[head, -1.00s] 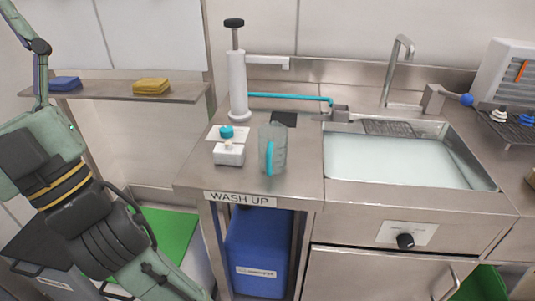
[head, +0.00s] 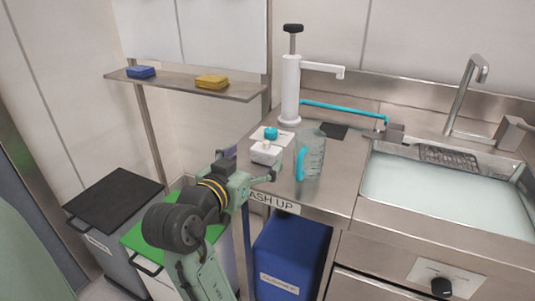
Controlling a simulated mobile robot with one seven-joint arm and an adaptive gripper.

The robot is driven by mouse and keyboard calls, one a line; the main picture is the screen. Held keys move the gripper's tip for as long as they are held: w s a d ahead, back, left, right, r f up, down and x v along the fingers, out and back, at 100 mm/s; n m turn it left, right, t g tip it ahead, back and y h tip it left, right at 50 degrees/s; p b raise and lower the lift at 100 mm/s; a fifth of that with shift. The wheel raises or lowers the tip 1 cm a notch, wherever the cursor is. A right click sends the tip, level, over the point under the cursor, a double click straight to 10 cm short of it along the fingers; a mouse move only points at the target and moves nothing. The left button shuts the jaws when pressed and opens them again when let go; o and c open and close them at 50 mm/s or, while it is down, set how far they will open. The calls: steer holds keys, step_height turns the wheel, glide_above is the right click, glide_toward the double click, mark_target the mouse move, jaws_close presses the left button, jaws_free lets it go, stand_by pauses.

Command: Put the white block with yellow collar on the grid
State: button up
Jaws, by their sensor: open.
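A white block (head: 265,155) stands on the steel counter near its left edge. A small pale knob or collar tops it, and its yellow colour is hard to make out. A dark perforated grid (head: 448,155) lies at the back of the water-filled sink; I cannot tell if it is the task's grid. My gripper (head: 251,162) is open and appears empty, at the counter's left front edge. In the picture it is just below and left of the block, apart from it. My arm partly hides the counter edge.
A clear jug with a turquoise handle (head: 311,158) stands right of the block. A turquoise-topped item (head: 271,134) sits behind it. A tall white pump (head: 290,90) and turquoise hose (head: 343,110) are at the back. A shelf (head: 185,88) holds two sponges.

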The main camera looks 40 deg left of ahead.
mark_target(266, 144)
steer(key=p+x, duration=0.1)
steer(key=x, duration=0.6)
steer(key=shift+w+a+p, duration=0.15)
steer(key=shift+w+p, duration=0.05)
steer(key=shift+p, duration=0.2)
steer(key=shift+c, duration=0.3)
steer(key=shift+r, duration=0.1)
steer(key=c, duration=1.3)
steer(key=shift+c, duration=0.2)
steer(key=shift+r, duration=0.1)
steer(key=shift+r, duration=0.55)
steer(key=shift+r+b, duration=0.35)
steer(key=shift+r, duration=0.65)
steer(key=b+v, duration=0.2)
steer(key=v, duration=1.4)
steer(key=shift+d+f, duration=0.25)
steer(key=shift+f, duration=0.15)
